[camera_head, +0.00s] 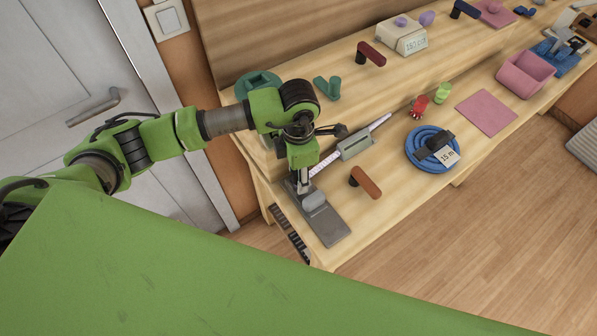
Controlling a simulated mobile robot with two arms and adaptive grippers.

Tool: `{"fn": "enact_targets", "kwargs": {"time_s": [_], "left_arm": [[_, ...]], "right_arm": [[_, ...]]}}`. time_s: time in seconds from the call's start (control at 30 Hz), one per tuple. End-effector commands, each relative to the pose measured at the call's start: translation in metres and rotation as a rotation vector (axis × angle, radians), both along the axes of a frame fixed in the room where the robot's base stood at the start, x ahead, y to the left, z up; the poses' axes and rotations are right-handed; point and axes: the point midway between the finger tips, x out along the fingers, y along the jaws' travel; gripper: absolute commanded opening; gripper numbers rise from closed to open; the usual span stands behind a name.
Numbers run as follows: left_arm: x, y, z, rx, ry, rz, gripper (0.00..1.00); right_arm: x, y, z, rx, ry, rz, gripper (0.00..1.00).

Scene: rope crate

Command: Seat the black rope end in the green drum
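A dark green round drum-like thing (258,82) stands at the bench's left end, partly hidden by my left arm. My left gripper (304,184) points down at the bench's front left, just over a grey plate (327,225) with a rounded grey piece (314,201). Its fingertips are small and partly hidden, so I cannot tell whether they hold anything. A pale speckled rope or rod (379,122) runs from near the gripper through a grey-green block (355,147). I cannot pick out a black rope end with certainty. My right gripper is not in view.
A blue coil (412,158) with a black strap and "15 m" label lies right of the block. An orange-brown handle (365,182), a red piece (419,106), a pink mat (487,112) and a pink bin (525,74) are on the bench. A door (70,100) is at left.

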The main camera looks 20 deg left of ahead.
Motion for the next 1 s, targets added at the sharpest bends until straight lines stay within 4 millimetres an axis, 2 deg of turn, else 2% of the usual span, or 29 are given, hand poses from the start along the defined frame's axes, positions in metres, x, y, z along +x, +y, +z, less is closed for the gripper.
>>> {"fn": "enact_targets", "kwargs": {"time_s": [0.17,0.27,0.4,0.6,0.8,1.0], "left_arm": [[0.004,-0.002,0.030,-0.001,-0.011,-0.002,0.41],[0.004,-0.007,0.054,0.000,-0.011,-0.002,0.41],[0.003,-0.006,0.091,-0.001,-0.007,0.000,0.41],[0.002,-0.006,0.125,0.000,-0.004,0.001,0.41],[0.001,-0.006,0.138,0.001,-0.001,0.000,0.41],[0.000,-0.006,0.139,0.001,0.001,0.000,0.41]], "right_arm": [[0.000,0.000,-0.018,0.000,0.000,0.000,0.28],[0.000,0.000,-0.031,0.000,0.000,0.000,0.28],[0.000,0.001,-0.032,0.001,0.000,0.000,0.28],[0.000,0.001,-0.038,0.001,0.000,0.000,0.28],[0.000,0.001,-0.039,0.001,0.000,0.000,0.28],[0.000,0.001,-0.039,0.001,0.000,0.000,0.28]]}}
